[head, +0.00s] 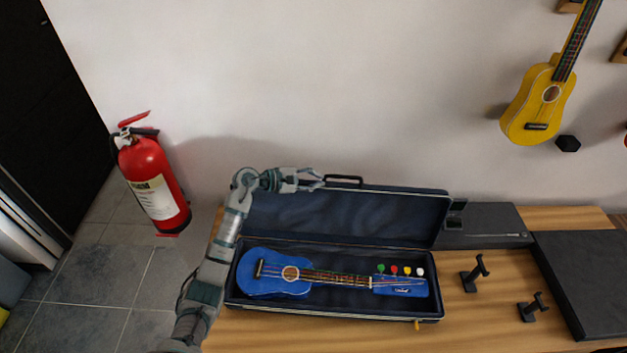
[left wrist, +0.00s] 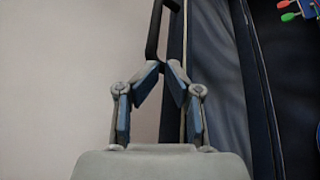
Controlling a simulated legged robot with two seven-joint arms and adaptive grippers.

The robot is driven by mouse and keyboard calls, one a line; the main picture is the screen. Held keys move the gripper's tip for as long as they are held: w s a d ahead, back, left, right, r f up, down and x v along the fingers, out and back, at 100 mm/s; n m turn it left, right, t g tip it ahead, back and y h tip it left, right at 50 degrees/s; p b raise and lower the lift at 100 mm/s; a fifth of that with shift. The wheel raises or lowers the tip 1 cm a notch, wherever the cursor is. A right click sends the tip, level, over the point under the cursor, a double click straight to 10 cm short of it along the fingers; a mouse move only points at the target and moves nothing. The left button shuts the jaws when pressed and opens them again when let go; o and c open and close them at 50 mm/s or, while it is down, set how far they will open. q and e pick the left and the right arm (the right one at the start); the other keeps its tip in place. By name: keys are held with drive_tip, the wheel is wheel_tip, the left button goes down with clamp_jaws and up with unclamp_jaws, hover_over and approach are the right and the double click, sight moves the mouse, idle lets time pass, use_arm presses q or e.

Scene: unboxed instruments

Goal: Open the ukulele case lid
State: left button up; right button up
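The ukulele case (head: 335,308) lies on the wooden table, and its dark blue lid (head: 340,220) stands raised at the back near the wall. A blue ukulele (head: 275,275) lies inside the base. The lid's black handle (head: 345,181) is on its upper edge. My left gripper (head: 318,180) is at the lid's upper edge, just left of the handle. My right gripper is not in view.
A red fire extinguisher (head: 152,180) stands at the left. A yellow ukulele (head: 540,100) hangs on the wall. Two small black stands (head: 474,274) (head: 532,307), a dark box (head: 485,222) and a larger dark case (head: 585,275) occupy the table's right side.

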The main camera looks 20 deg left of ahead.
use_arm(q)
drive_tip(key=shift+s+d+f, duration=0.15)
drive_tip(key=shift+s+d, duration=0.05)
drive_tip(key=shift+d, duration=0.15)
drive_tip(key=shift+s+a, duration=0.1)
drive_tip(key=shift+a, duration=0.45)
drive_tip(key=shift+v, duration=1.15)
drive_tip(key=b+v, duration=0.5)
drive_tip(key=v, duration=1.1)
drive_tip(key=shift+a, duration=0.35)
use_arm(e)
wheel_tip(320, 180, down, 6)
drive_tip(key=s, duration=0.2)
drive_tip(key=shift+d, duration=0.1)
use_arm(q)
drive_tip(key=shift+d+b, duration=0.1)
drive_tip(key=shift+b, duration=0.5)
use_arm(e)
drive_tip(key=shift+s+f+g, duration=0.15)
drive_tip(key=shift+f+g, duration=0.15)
